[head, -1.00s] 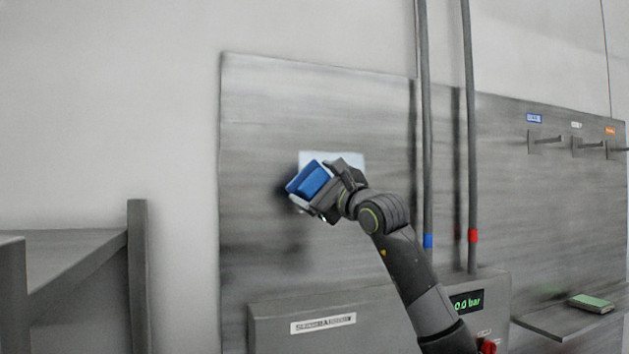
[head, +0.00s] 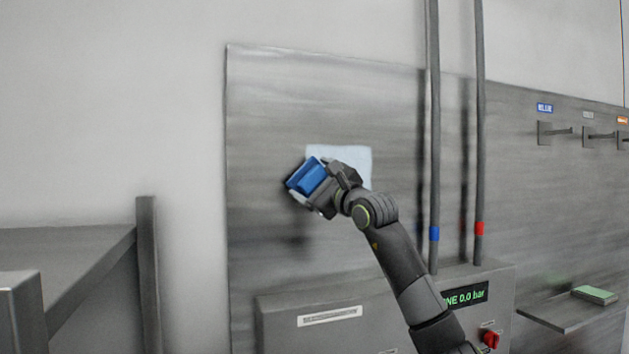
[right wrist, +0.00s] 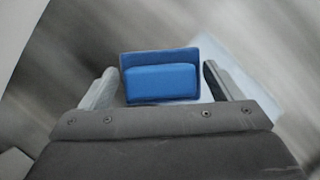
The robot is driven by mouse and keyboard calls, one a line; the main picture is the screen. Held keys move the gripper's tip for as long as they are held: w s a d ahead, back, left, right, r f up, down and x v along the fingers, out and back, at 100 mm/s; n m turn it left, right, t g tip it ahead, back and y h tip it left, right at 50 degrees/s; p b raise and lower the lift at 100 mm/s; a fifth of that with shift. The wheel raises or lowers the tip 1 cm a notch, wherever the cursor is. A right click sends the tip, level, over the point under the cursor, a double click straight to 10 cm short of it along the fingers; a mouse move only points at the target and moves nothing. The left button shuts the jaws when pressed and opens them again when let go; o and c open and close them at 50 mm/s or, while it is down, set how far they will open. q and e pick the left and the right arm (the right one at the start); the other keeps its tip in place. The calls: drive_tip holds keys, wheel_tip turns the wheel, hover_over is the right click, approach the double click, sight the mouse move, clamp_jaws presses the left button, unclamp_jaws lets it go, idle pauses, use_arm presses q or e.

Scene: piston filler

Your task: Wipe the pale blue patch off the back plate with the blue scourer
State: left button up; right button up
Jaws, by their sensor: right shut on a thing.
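The pale blue patch (head: 340,154) is a light rectangle on the grey metal back plate (head: 270,95). The gripper and scourer hide its lower left part. My right gripper (head: 318,188) is shut on the blue scourer (head: 307,176), in front of the patch's left edge. In the right wrist view the scourer (right wrist: 160,80) sits between the two fingers, with the blurred plate behind it. A pale strip of the patch (right wrist: 240,70) shows at the right there. I cannot tell whether the scourer touches the plate. My left gripper is out of view.
Two vertical pipes, one with a blue band (head: 434,233) and one with a red band (head: 479,228), run right of the patch. A machine box (head: 400,285) with a green display juts out below. A green pad (head: 595,294) lies on a shelf at right. Pegs (head: 555,131) stick out above.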

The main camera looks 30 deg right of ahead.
drive_tip(key=shift+r, duration=0.1)
drive_tip(key=shift+w+d+p, duration=0.2)
drive_tip(key=shift+w+p, duration=0.6)
drive_tip(key=shift+w, duration=0.05)
